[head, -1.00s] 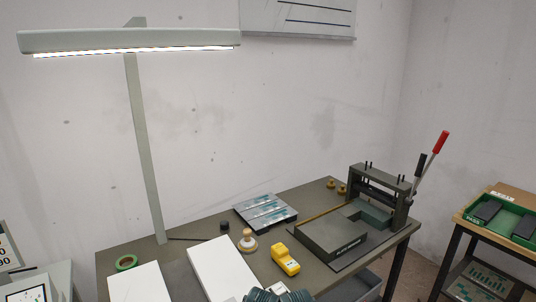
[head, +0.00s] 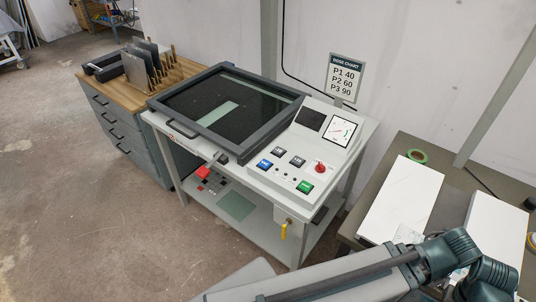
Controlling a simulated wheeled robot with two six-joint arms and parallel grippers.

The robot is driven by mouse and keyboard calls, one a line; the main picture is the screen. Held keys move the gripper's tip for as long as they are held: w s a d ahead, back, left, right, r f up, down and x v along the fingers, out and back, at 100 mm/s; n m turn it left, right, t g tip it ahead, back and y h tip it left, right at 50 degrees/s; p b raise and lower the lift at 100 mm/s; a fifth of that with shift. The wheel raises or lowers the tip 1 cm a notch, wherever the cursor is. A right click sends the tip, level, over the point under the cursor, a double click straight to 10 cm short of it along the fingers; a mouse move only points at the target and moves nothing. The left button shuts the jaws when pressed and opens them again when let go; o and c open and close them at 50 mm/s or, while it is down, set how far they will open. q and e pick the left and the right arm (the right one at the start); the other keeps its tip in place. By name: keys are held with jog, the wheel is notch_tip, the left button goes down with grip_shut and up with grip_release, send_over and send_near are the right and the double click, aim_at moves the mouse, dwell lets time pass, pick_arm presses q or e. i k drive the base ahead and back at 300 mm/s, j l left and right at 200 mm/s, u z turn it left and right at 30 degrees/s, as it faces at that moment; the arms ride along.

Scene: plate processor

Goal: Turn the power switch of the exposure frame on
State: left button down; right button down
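The exposure frame (head: 172,122) is a light grey cabinet-table with a dark framed glass top (head: 225,108) that lies closed. Its sloped control panel (head: 262,190) at the right has a red rotary knob (head: 320,168), blue (head: 264,164) and green (head: 304,187) buttons, dark buttons, a black display (head: 311,119) and a white dial meter (head: 340,133). A yellow lever (head: 284,231) hangs from a small box at the front right. I cannot tell which control is the power switch. One of my arms crosses the lower right; neither gripper is visible.
A dose chart (head: 345,79) stands behind the panel. A wooden-topped drawer cabinet (head: 122,130) with upright plates (head: 147,64) is at the left. A dark table (head: 398,148) with white boards (head: 402,202) is at the right. The floor in front is clear at left.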

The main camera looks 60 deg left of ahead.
aim_at(320, 169)
jog(key=u, duration=1.6)
jog(key=i+j+z, duration=0.4)
jog(key=i, duration=0.1)
